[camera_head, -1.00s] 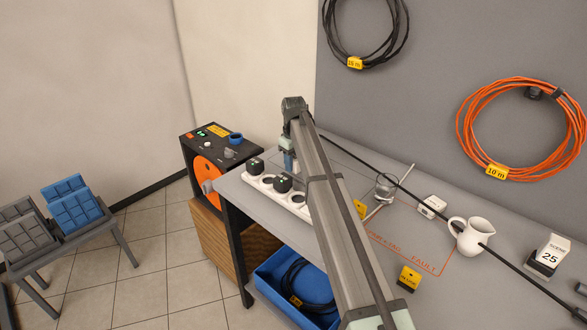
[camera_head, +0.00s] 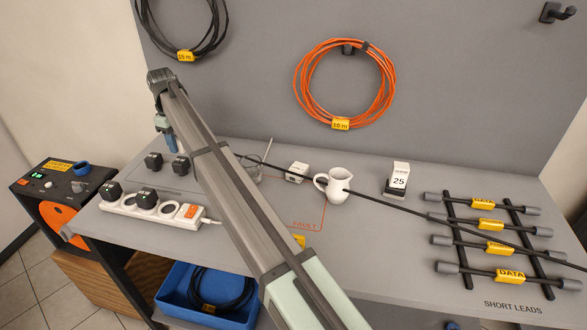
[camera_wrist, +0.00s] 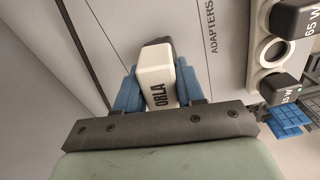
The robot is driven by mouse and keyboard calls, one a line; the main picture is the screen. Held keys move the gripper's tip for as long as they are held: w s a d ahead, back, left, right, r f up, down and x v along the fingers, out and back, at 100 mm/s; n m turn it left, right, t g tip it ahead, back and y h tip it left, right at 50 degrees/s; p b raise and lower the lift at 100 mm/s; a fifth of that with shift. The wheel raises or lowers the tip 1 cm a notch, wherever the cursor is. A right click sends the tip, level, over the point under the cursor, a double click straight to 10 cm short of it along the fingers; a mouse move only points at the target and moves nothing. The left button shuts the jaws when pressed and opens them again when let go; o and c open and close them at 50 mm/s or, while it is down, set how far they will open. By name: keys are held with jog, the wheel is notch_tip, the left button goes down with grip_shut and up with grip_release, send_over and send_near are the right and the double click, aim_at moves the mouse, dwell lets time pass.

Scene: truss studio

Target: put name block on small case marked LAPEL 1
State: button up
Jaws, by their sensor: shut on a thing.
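In the wrist view my gripper (camera_wrist: 157,92) has its blue fingers shut on a white name block (camera_wrist: 156,70) marked ORLA. A dark part shows at the block's far end; I cannot tell whether it belongs to the block. In the head view my gripper (camera_head: 168,138) is at the far left of the bench, near the back panel, and the arm hides the block. A small white box (camera_head: 297,172) lies mid-bench, right of the arm; its marking is too small to read. I cannot make out a case marked LAPEL 1.
A power strip (camera_head: 128,207) with black adapters lies at the bench's left. Short leads (camera_head: 488,226) lie on a rack at right. A thin black pole crosses the bench.

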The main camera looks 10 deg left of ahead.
jog(key=w+d+r+m, duration=0.1)
jog(key=w+d, duration=0.6)
jog(key=d, duration=0.3)
jog(key=r+n, duration=0.2)
jog(key=n, duration=0.1)
send_over(297, 169)
notch_tip(297, 169, down, 10)
jog(key=shift+w+f, duration=0.1)
jog(key=shift+w, duration=0.05)
jog(key=shift+f, duration=0.15)
jog(key=o, duration=1)
jog(key=shift+o, duration=0.2)
